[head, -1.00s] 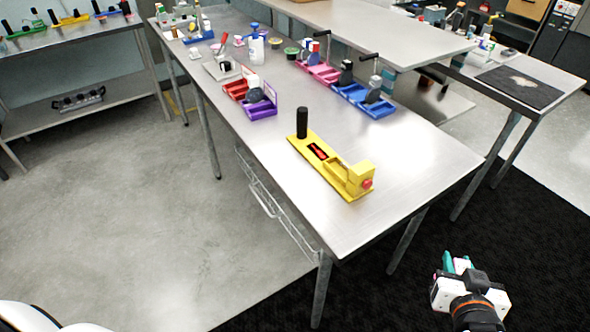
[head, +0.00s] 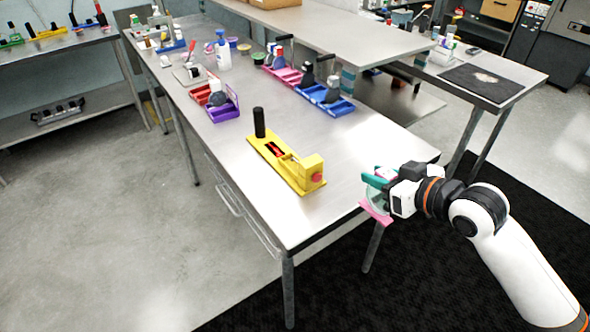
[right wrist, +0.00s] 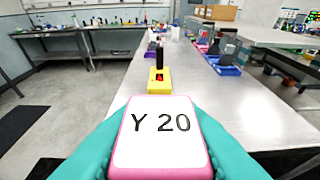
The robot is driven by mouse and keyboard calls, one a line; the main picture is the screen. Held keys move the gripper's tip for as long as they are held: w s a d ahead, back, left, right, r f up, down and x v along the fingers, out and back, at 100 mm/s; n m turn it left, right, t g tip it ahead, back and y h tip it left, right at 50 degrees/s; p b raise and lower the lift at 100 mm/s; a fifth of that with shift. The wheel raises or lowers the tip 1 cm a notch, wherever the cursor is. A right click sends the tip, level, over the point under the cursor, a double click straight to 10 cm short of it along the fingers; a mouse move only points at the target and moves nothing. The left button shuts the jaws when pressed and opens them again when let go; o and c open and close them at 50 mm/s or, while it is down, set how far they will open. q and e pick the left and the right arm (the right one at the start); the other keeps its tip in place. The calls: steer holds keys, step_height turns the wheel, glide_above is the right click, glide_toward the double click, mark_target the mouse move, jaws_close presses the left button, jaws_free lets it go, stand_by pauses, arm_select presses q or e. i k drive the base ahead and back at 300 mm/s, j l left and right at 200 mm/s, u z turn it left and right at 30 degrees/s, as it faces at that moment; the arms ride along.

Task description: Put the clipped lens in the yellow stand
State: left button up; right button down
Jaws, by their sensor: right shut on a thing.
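The yellow stand (head: 291,168) lies on the steel table, with a black upright post at its far left end and a red knob on its near right end. It also shows in the right wrist view (right wrist: 159,86), straight ahead of the gripper. My right gripper (head: 374,184), with teal fingers, is shut on the clipped lens (head: 377,208), beside the table's right front edge. In the right wrist view the lens's pink clip (right wrist: 160,138) carries a white label reading "Y 20". A clear round lens part seems to show beside the fingers in the head view. My left gripper is out of view.
The steel table (head: 350,150) is bare around the yellow stand. Farther back stand a purple tray (head: 224,110), a red tray, blue trays (head: 340,107), pink trays and several bottles. Another bench with a black mat (head: 482,83) is at the back right.

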mark_target(294, 168)
steer(key=i+j, duration=0.8)
steer(key=j, duration=0.1)
